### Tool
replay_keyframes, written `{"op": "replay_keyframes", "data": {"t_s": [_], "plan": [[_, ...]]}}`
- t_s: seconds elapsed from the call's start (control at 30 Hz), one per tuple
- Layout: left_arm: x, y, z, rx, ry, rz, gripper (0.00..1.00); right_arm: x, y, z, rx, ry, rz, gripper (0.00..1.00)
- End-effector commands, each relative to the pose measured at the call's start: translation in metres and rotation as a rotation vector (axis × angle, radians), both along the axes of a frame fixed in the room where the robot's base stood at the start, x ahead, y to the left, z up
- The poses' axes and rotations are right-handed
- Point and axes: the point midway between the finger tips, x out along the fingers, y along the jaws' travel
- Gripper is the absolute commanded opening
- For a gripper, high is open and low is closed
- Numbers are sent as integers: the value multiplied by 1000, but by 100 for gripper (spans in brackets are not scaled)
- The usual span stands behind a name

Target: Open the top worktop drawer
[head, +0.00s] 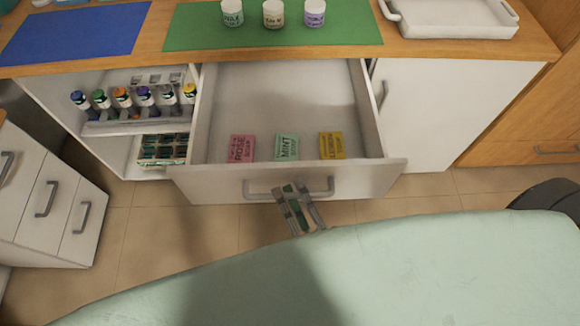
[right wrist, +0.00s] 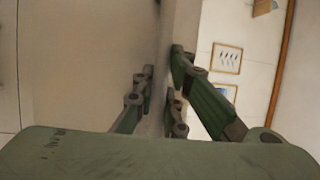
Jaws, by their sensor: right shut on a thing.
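The top worktop drawer (head: 225,181) is pulled well out under the wooden worktop. It holds a pink rose soap box (head: 241,148), a green mint one (head: 287,147) and a yellow lemon one (head: 331,146) near its front. My right gripper (head: 292,189) is at the grey bar handle (head: 322,191) on the drawer front and is shut on it. In the right wrist view the fingers (right wrist: 163,75) stand on both sides of a pale upright strip; the exact contact is hard to see. My left gripper is not in view.
Open shelves (head: 112,128) with several bottles lie left of the drawer. A white drawer unit (head: 42,205) stands at the far left. A pale green padded surface (head: 420,270) fills the foreground. Jars on a green mat (head: 200,35) and a white tray (head: 450,20) are on the worktop.

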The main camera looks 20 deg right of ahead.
Motion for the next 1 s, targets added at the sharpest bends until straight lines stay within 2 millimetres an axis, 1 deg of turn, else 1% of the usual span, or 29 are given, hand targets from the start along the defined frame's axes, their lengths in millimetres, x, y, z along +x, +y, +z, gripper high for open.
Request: {"op": "replay_keyframes", "data": {"t_s": [0.03,0.1,0.3,0.43,0.77,0.8,1.0], "plan": [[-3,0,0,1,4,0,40,-9,2,-3,-6,6,1,0],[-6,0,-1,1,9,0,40,-19,4,-3,-7,6,0,0],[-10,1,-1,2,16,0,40,-35,9,-2,-8,4,0,0],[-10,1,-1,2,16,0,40,-40,10,-2,-7,3,-1,0],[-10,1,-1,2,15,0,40,-40,11,-2,-7,3,-1,0],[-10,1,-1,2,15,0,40,-40,11,-2,-7,3,-1,12],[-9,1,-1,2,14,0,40,-40,11,-2,-4,3,-1,30]]}}
